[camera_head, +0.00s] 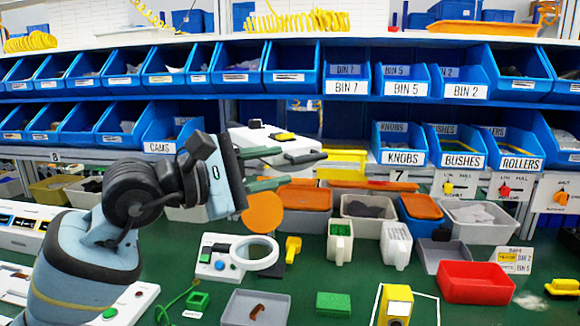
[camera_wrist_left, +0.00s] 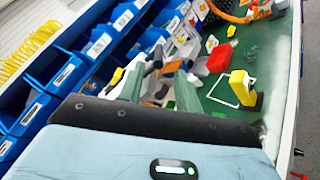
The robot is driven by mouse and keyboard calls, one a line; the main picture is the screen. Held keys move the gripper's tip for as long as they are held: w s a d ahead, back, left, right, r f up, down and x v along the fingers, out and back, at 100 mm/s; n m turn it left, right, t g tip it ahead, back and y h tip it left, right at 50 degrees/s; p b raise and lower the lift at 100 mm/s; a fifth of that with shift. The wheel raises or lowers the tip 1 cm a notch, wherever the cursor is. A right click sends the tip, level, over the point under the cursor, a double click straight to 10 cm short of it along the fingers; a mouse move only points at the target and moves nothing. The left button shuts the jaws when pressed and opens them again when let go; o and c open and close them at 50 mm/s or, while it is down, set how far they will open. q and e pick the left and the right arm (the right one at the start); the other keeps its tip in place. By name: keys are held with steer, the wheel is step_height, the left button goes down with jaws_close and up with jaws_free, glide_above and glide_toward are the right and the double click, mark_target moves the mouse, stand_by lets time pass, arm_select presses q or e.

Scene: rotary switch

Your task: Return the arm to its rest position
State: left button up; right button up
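My left arm comes in from the left in the head view. Its left gripper (camera_head: 275,168) is raised above the green table, with its two grey-green fingers apart and nothing seen between them. The fingers also show apart in the left wrist view (camera_wrist_left: 158,92). Rotary switch panels stand at the back right: one with a yellow knob (camera_head: 448,188), one with a red knob (camera_head: 505,191) and one with an orange knob (camera_head: 561,197). The gripper is well to the left of them and touches none. The right gripper is not in view.
Blue bins (camera_head: 403,145) line the shelves behind. A magnifier (camera_head: 257,252), a grey tray (camera_head: 238,308), a green block (camera_head: 333,303), a yellow device (camera_head: 396,304) and a red bin (camera_head: 476,283) are on the table. An orange disc (camera_head: 262,220) shows just below the gripper.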

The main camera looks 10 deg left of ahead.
arm_select(q)
steer(key=shift+s+a, duration=0.25)
steer(key=shift+s, duration=0.05)
